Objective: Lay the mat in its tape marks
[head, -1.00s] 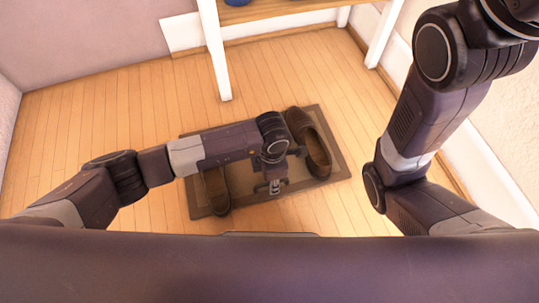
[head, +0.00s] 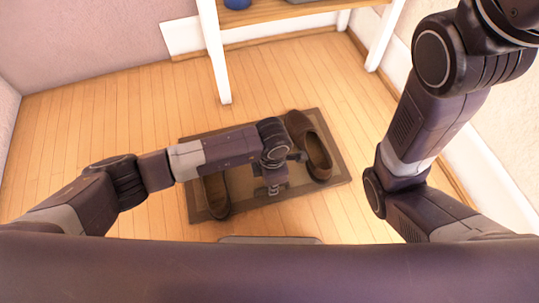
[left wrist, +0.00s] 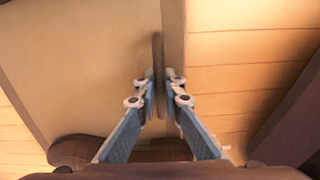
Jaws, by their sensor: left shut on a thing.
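The mat (head: 255,207) is a brown rectangle with a darker border, lying tilted in the head view on the wood floor. One brown shoe (head: 216,193) is at its left and another (head: 318,155) at its right. My left gripper (head: 273,190) points down between the shoes, near the mat's front edge. In the left wrist view its fingers (left wrist: 159,85) are shut on a thin dark upright piece beside the mat's border (left wrist: 173,40); it appears to be part of the mat. My right gripper is out of view. I cannot make out the tape marks clearly.
A white-legged shelf (head: 213,50) stands behind the mat, with a blue object (head: 237,4) on it. A wall with a white baseboard (head: 490,175) runs along the right. The floor (head: 100,120) left of the mat is clear.

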